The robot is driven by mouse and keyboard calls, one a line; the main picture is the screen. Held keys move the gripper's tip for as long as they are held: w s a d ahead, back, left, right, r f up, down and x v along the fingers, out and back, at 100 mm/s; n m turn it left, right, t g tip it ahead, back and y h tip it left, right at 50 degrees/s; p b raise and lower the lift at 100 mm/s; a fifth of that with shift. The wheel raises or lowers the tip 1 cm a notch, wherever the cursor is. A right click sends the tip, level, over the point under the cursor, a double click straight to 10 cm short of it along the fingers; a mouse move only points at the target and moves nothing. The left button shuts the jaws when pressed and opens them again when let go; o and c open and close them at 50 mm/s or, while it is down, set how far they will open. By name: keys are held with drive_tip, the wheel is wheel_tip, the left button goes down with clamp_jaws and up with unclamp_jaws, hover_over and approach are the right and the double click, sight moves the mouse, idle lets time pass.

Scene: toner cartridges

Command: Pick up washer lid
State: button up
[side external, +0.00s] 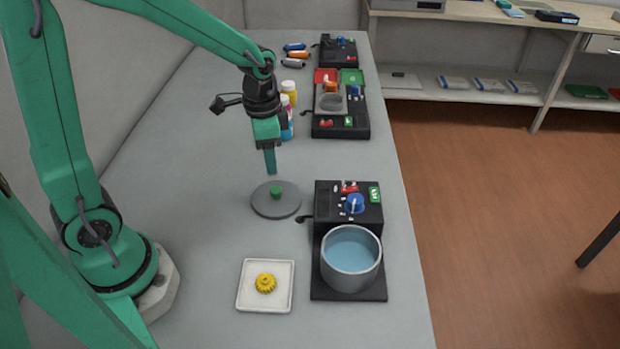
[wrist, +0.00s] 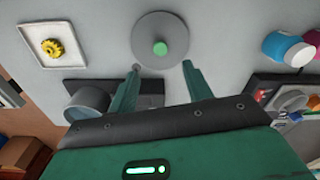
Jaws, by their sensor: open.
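The washer lid (side external: 276,203) is a flat grey disc with a small green knob (side external: 276,191) at its centre, lying on the grey table. In the wrist view the lid (wrist: 150,31) lies ahead of the fingertips, with its green knob (wrist: 160,48) close to the line between them. My gripper (side external: 271,172) is above the lid in the side external view, apart from the knob. In the wrist view my gripper (wrist: 160,67) has its two green fingers spread, with nothing between them. The washer (side external: 350,262) is a grey round tub of blue liquid on a black base with a control panel.
A white square dish (side external: 250,293) with a yellow gear (side external: 265,283) lies in front of the lid. Bottles (side external: 288,100) stand behind it. Another black device (side external: 340,125) sits farther back. The table left of the lid is clear.

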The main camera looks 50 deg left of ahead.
sight(275, 189)
drive_tip(key=shift+w+f+m, duration=0.15)
drive_tip(key=shift+w+f, duration=0.05)
drive_tip(key=shift+f, duration=0.35)
drive_tip(key=shift+w+f+m, duration=0.15)
drive_tip(key=shift+w+f, duration=0.05)
drive_tip(key=shift+f, duration=0.3)
drive_tip(key=shift+s+f, duration=0.1)
drive_tip(key=shift+f, duration=3.8)
clamp_jaws()
drive_tip(key=shift+r, duration=0.2)
drive_tip(key=shift+r, duration=0.85)
wheel_tip(275, 189, up, 2)
drive_tip(key=shift+r, duration=0.15)
drive_tip(key=s+d+r, duration=0.6)
drive_tip(key=d, duration=0.4)
drive_tip(key=shift+r, duration=0.35)
drive_tip(key=shift+d, duration=0.1)
